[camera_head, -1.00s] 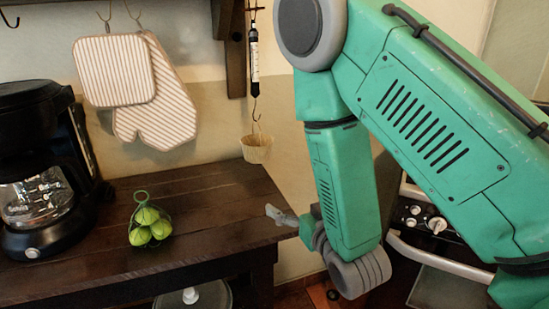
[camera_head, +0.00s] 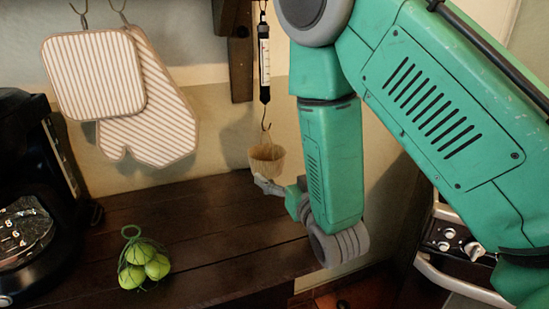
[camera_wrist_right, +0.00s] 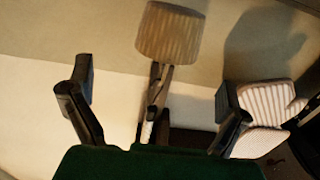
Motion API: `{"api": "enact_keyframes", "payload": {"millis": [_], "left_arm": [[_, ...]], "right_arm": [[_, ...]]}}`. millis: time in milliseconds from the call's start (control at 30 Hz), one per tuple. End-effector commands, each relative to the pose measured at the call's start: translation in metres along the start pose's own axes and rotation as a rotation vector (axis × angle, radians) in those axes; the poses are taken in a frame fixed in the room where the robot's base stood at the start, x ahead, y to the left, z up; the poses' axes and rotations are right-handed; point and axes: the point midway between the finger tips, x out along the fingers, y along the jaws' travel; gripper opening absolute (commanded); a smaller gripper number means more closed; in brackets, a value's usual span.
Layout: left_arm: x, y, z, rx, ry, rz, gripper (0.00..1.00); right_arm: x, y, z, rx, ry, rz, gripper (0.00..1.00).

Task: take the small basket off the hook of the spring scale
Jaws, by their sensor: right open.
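The small pale woven basket (camera_head: 266,161) hangs from the hook (camera_head: 265,126) of the black-and-white spring scale (camera_head: 265,68), above the back of the wooden counter. My right gripper (camera_head: 268,185) is just below the basket in the head view, partly hidden by my own arm. In the right wrist view the scene is upside down. There the basket (camera_wrist_right: 169,34) is ahead of the two spread fingers of my right gripper (camera_wrist_right: 155,92), and the scale (camera_wrist_right: 150,115) shows in the gap between them. The gripper is open and empty. My left gripper is out of view.
A green net of limes (camera_head: 142,265) lies on the dark counter (camera_head: 205,225). A black coffee maker (camera_head: 35,190) stands at the left. A striped pot holder (camera_head: 95,78) and oven mitt (camera_head: 160,120) hang on the wall. A stove (camera_head: 450,240) is at the right.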

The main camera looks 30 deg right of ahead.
Motion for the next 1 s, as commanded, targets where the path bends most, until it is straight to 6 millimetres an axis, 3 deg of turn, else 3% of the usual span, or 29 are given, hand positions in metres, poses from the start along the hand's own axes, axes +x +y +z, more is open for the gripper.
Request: {"api": "enact_keyframes", "payload": {"millis": [300, 500, 967, 1000], "left_arm": [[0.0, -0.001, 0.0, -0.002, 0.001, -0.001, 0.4], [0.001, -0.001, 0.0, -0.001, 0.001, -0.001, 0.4], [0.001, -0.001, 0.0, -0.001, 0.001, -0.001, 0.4], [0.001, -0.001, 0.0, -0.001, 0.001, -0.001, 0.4]], "right_arm": [[0.065, 0.002, 0.001, 0.003, 0.003, 0.0, 0.97], [0.092, 0.006, 0.003, 0.006, -0.001, -0.001, 0.97], [0.102, -0.002, 0.0, -0.001, 0.0, -0.002, 0.97], [0.102, -0.001, 0.0, 0.0, 0.0, -0.002, 0.83]]}}
